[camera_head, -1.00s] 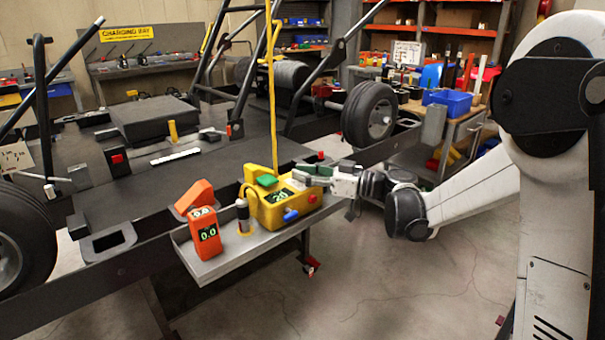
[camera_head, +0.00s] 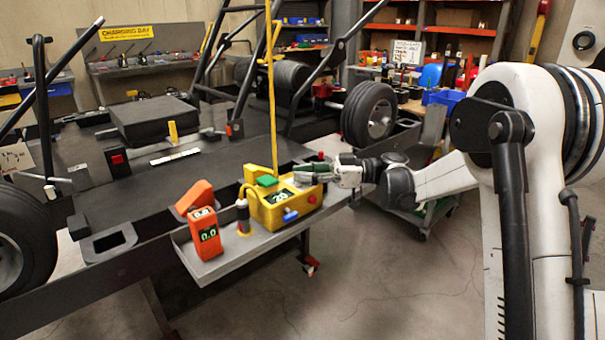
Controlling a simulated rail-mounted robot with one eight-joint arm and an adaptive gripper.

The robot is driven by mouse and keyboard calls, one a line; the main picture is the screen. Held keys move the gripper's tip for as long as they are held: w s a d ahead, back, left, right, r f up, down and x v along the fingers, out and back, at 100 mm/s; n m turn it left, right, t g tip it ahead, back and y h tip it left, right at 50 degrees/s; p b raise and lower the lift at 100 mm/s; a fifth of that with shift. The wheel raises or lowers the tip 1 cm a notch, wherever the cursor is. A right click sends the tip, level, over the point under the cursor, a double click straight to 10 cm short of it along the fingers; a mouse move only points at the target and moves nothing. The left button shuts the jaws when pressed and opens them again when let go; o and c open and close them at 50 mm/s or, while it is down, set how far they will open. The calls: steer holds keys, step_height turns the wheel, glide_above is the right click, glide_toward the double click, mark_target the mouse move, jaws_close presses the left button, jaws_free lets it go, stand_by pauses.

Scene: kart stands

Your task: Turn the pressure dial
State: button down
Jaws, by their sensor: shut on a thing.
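A yellow pressure unit (camera_head: 268,213) sits on the grey tray at the frame's edge, with a small lit display, a blue handle (camera_head: 290,216) and a red button (camera_head: 312,199) on it. My gripper (camera_head: 308,172) reaches in from the right at the unit's top right edge. Its fingers are closed there on what seems to be the pressure dial, which they hide. The display digits are too small to read.
An orange handheld meter (camera_head: 206,236) and a dark cylinder (camera_head: 243,216) stand left of the unit on the grey tray (camera_head: 222,266). A yellow pole (camera_head: 272,95) rises behind the unit. A kart wheel (camera_head: 368,115) is behind my gripper. The floor in front is clear.

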steer(key=c, duration=1.6)
jaws_free()
steer(key=d, duration=0.8)
steer(key=w+d, duration=0.1)
steer(key=d, duration=0.3)
